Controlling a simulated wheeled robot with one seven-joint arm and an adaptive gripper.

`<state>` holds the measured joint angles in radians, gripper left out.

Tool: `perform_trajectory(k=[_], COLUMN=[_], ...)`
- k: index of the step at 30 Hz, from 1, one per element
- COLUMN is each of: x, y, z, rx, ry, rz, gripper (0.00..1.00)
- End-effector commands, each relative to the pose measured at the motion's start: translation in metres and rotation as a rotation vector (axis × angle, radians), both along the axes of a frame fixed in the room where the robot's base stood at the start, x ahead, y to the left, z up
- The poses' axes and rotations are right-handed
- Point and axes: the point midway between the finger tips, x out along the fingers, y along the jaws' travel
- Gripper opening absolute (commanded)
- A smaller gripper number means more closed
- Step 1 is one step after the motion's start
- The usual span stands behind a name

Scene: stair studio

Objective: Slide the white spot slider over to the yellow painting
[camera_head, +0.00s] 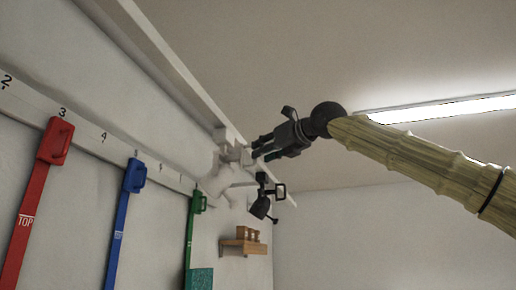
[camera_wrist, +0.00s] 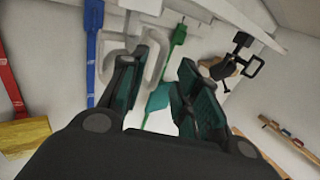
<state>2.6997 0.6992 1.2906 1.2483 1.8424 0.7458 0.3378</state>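The white spot slider (camera_head: 222,178) hangs from the white ceiling rail, with its lamp pointing down and left. In the wrist view its white loop handle (camera_wrist: 157,58) shows between and just beyond my fingers. My gripper (camera_head: 258,148) is at the rail beside the slider. It also shows in the wrist view (camera_wrist: 166,65), with its two dark fingers apart and the handle close to the left finger. I cannot tell whether they touch. A yellow textured panel, likely the yellow painting (camera_wrist: 25,136), is partly visible at the lower left of the wrist view.
A black spot (camera_head: 262,204) hangs right beside the white one. Red (camera_head: 56,140), blue (camera_head: 134,176) and green (camera_head: 198,202) straps with handles hang from a numbered wall strip. A teal panel (camera_head: 201,279) is below the green one. A wooden shelf (camera_head: 243,247) holds small boxes.

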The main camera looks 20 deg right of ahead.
Motion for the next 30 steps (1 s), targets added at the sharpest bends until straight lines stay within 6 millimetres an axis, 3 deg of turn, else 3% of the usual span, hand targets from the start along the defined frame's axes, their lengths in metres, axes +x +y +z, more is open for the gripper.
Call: perform_trajectory(k=[7,19,24,30], x=[0.024,0.029,0.029,0.029], y=[0.011,0.012,0.012,0.012], z=[0.001,-0.001,-0.001,0.0], rx=[0.001,0.0,0.0,0.001], ry=[0.001,0.001,0.0,0.0], rz=[0.001,0.0,0.0,0.001], gripper=[0.32,0.32,0.01,0.0])
